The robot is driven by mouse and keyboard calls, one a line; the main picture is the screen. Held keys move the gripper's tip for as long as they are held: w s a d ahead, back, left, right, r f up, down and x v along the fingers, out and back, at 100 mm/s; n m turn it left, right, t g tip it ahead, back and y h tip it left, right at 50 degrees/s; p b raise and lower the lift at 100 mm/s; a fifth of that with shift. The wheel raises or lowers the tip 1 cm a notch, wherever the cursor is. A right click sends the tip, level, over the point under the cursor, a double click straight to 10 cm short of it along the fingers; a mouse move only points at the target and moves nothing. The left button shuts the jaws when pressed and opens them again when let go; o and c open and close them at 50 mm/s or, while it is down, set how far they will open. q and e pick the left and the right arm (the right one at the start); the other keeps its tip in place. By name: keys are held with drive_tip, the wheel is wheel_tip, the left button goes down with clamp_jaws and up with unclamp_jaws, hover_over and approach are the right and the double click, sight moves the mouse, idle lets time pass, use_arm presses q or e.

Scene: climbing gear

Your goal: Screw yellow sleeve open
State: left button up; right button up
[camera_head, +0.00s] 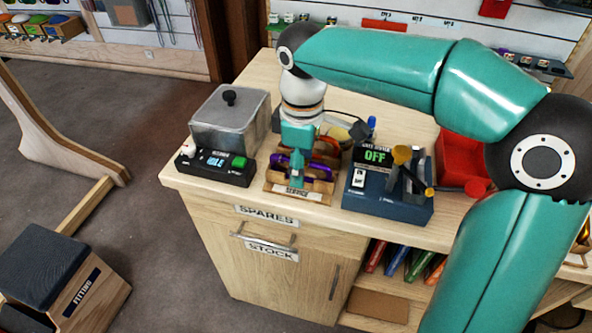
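My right gripper (296,182) points down over the front of the wooden rack labelled SERVICE (318,197). Its teal fingers look close together, but whether they are shut or hold anything is too small to tell. A purple carabiner (279,161) lies in the rack beside and partly behind the fingers. A red item (327,141) sits further back in the rack. A yellowish rounded thing (339,134) shows behind the gripper. I cannot make out a yellow sleeve for certain; the gripper hides part of the rack. My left gripper is not in view.
A grey lidded tank (230,122) on a black base stands left of the rack. A blue tester (387,207) reading OFF, with yellow and red knobs, stands right. A red bin (459,158) is behind it. The bench front edge is close to the rack.

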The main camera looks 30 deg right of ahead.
drive_tip(key=shift+f, duration=0.5)
drive_tip(key=shift+w+d+r, duration=0.1)
drive_tip(key=shift+w+d, duration=0.2)
drive_tip(key=shift+d, duration=0.05)
drive_tip(key=shift+w+d+p, duration=0.4)
drive_tip(key=shift+w+d, duration=0.1)
drive_tip(key=shift+d, duration=0.05)
drive_tip(key=shift+s+a+r+p, duration=0.15)
drive_tip(key=shift+a+r+p, duration=0.05)
drive_tip(key=shift+r+p, duration=0.5)
drive_tip(key=shift+s+a+r+p, duration=0.15)
drive_tip(key=shift+a+r+p, duration=0.05)
drive_tip(key=shift+r+p, duration=0.45)
